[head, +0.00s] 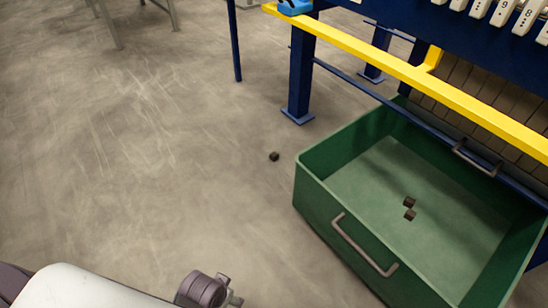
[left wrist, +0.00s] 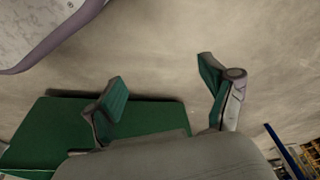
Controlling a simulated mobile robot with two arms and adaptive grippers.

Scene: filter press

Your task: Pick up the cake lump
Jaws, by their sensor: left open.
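A small dark cake lump (head: 274,156) lies on the concrete floor left of the green bin in the head view. Two more dark lumps (head: 410,202) lie close together inside the bin. No lump shows in that view. My left arm (head: 85,288) comes in at the bottom left of the head view, well short of the lump on the floor. My right gripper is out of view.
The green bin (head: 322,209) with metal handles stands under the blue press frame at the right. A blue leg (head: 300,75) and a yellow rail (head: 400,72) are near the lump. The floor at left and centre is clear.

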